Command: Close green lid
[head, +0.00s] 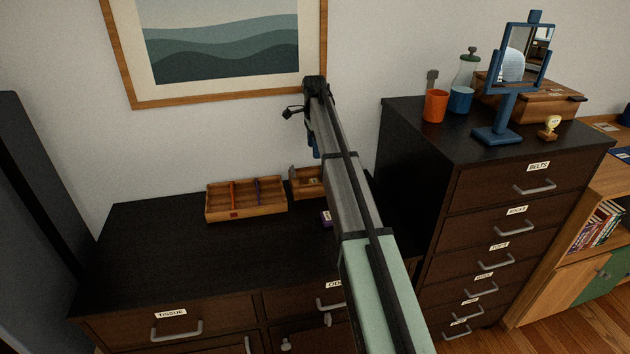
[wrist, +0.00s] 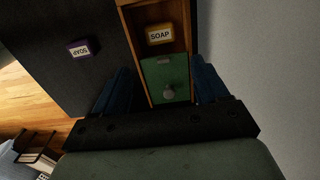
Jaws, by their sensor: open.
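The green lid (wrist: 165,74) with a round grey knob (wrist: 168,94) shows in the wrist view, at the near end of a narrow wooden box (wrist: 127,20). Beyond the lid, the box is uncovered and a "SOAP" label (wrist: 160,34) shows. My gripper (wrist: 163,82) is open, its blue fingers on either side of the lid with nothing gripped. I cannot tell whether the fingers touch the box. In the head view the wooden box (head: 307,181) is partly hidden behind my arm, and the lid cannot be made out.
A purple-edged "SOAP" card (wrist: 79,50) lies on the dark dresser top (head: 150,245) beside the box. A divided wooden tray (head: 246,200) stands to the left. The wall is close behind. A taller dark drawer chest (head: 480,215) stands right. The dresser's left part is clear.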

